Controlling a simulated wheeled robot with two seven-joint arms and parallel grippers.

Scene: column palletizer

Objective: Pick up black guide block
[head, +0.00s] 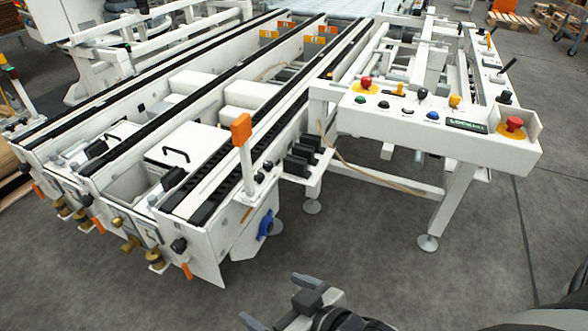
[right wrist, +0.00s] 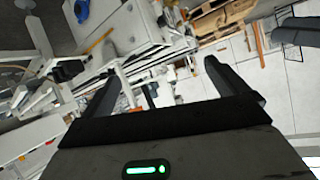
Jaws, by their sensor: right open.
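Several black blocks (head: 304,153) sit in a row on a white bracket at the right side of the white conveyor, below the control panel's left end. Which of them is the guide block, I cannot tell. My right gripper (head: 277,302) is at the bottom of the head view, over the grey floor, in front of the machine and well apart from the blocks. Its two dark fingers are spread with nothing between them, as the right wrist view (right wrist: 162,78) also shows. My left gripper is not in view.
The white conveyor (head: 203,212) with black chain tracks fills the left. An orange-topped post (head: 242,135) stands near the blocks. The white control panel (head: 440,130) with red knobs juts out at the right on a leg (head: 450,205). The floor (head: 345,265) in front is clear.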

